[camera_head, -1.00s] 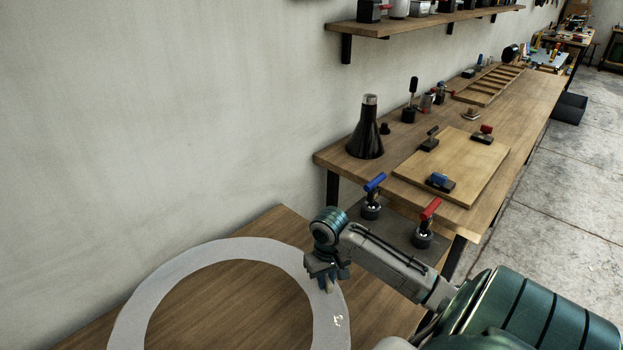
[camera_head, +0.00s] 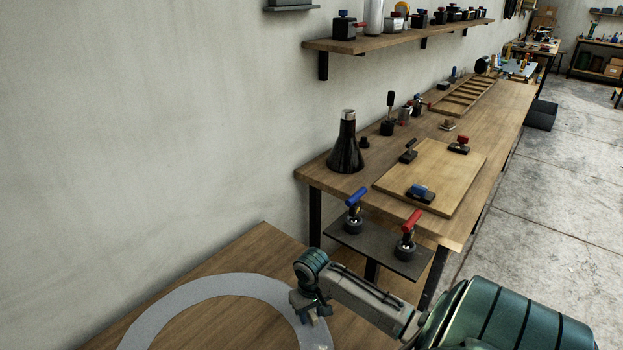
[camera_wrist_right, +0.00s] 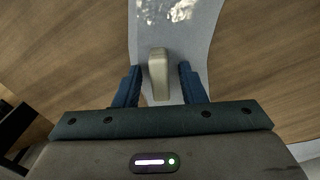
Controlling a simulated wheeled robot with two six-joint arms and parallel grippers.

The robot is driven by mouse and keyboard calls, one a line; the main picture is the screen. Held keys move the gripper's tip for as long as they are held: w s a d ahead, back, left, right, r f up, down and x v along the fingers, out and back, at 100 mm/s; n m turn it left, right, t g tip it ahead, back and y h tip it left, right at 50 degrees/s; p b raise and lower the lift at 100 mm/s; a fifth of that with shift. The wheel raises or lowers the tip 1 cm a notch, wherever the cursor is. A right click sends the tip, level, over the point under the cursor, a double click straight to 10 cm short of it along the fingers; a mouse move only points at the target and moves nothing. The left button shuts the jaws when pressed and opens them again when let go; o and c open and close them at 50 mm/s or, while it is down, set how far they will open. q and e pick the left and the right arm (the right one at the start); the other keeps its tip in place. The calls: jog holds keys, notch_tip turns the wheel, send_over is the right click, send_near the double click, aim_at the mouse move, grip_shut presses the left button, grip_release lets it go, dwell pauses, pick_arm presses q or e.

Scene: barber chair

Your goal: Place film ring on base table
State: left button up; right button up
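A large flat pale grey ring, the film ring (camera_head: 163,318), is at the bottom left of the head view, over a wooden table (camera_head: 262,243). Its lower part is cut off by the picture edge. I cannot tell whether it lies flush on the wood. My right gripper (camera_head: 312,310) is at the ring's right side. In the right wrist view its two blue fingers (camera_wrist_right: 159,82) stand apart on either side of a beige upright block (camera_wrist_right: 159,75) over the ring's band (camera_wrist_right: 200,25). Gaps show on both sides of the block. My left gripper is not in view.
A longer wooden bench (camera_head: 340,185) stands beyond, with a black cone (camera_head: 346,150), a wooden board (camera_head: 440,170) and small tools. A dark plate (camera_head: 375,245) with a blue-handled and a red-handled clamp is close behind my right arm. A wall borders the left.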

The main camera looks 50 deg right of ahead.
notch_tip(320, 180, up, 12)
jog(key=b, duration=0.1)
dwell(0.6)
jog(key=shift+r, duration=0.1)
jog(key=shift+w, duration=0.1)
